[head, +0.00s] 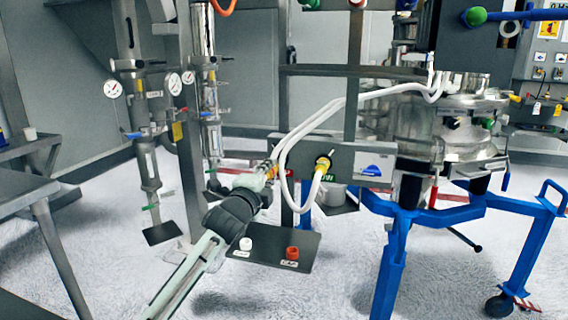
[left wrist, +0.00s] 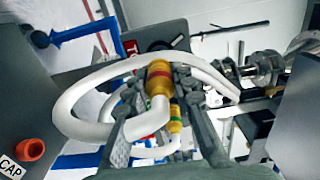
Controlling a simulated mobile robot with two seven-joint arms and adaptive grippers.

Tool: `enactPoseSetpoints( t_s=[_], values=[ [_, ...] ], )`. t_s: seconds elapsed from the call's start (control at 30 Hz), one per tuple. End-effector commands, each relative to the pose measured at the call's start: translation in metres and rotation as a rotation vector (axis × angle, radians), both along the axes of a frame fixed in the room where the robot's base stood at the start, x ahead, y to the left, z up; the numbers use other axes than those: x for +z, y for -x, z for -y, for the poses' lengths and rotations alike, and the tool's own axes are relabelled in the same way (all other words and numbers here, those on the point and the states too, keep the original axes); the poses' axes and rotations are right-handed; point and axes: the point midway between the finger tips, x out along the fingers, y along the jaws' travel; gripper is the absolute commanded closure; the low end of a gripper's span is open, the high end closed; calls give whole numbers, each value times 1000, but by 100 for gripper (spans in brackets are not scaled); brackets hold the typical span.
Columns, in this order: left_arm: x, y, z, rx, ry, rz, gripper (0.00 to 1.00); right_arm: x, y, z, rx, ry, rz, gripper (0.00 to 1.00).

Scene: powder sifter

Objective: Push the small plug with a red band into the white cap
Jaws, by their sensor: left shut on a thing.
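My left gripper (head: 268,172) is shut on a yellow plug with a red band (left wrist: 158,76), at the end of a white hose. In the left wrist view, my fingers (left wrist: 157,92) lie on either side of the plug. In the head view the gripper is in front of the grey panel, and the plug is mostly hidden by it. The white cap (head: 246,243) sits on a dark shelf (head: 268,258), below and apart from the gripper. It does not show clearly in the left wrist view. My right gripper is not in view.
A red cap (head: 292,253) sits on the shelf right of the white one; it also shows in the left wrist view (left wrist: 30,148). A second yellow hose end (head: 322,165) is at the grey panel (head: 365,175). White hoses (head: 345,102) loop towards the steel vessel (head: 440,125) on a blue frame.

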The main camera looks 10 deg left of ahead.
Motion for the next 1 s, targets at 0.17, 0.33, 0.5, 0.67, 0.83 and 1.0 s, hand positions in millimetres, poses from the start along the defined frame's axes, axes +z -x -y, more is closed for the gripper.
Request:
enactPoseSetpoints(
  t_s=[0.17, 0.33, 0.5, 0.67, 0.83, 1.0],
  values=[
    [-25, 20, 12, -14, 9, -4, 100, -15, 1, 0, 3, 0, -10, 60],
    [-70, 73, 31, -32, 27, -2, 100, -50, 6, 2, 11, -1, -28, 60],
    [-105, 140, 41, -27, 38, 5, 100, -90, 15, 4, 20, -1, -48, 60],
    [-123, 199, 40, -3, 32, 6, 100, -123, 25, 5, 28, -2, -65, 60],
    [-129, 242, 34, 22, 15, 2, 100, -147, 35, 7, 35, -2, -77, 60],
    [-130, 261, 31, 33, 2, 1, 100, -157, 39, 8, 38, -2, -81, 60]
  ],
)
